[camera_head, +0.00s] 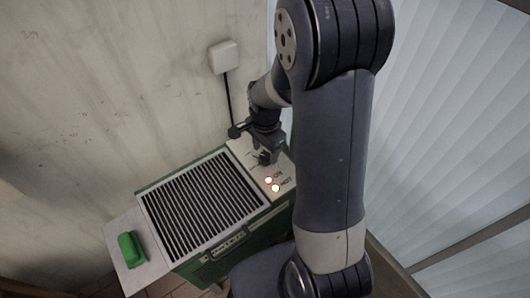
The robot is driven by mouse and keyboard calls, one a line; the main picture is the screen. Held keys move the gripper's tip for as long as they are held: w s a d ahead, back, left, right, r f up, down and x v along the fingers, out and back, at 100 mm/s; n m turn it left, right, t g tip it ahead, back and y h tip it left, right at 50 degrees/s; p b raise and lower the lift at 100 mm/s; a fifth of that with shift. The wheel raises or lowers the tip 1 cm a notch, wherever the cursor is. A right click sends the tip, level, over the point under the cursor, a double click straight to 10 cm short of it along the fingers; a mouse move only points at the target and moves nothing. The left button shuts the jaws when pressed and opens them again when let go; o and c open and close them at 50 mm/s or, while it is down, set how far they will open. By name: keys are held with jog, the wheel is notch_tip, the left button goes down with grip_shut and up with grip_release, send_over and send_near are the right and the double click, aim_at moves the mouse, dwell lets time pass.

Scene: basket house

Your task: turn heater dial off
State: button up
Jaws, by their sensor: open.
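The green and white heater (170,256) stands against the wall, its dark grille (203,207) facing up. Its white control panel (283,167) is at the right end, with two small glowing lights (272,184) beside the words ON and HOT. My gripper (263,157) is open and points down over the far part of this panel. A small dark shape sits at the fingertips; I cannot tell how much of it is the dial and how much is my fingers. The dial's pointer cannot be read, and contact cannot be told.
A green object (130,249) lies on the white left end of the heater. A white wall box (224,57) with a black cable running down is behind my gripper. A pale slatted panel (440,130) fills the right side. My arm covers the area right of the control panel.

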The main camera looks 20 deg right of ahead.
jog(key=shift+f, duration=0.85)
jog(key=shift+c, duration=0.3)
jog(key=c, duration=0.9)
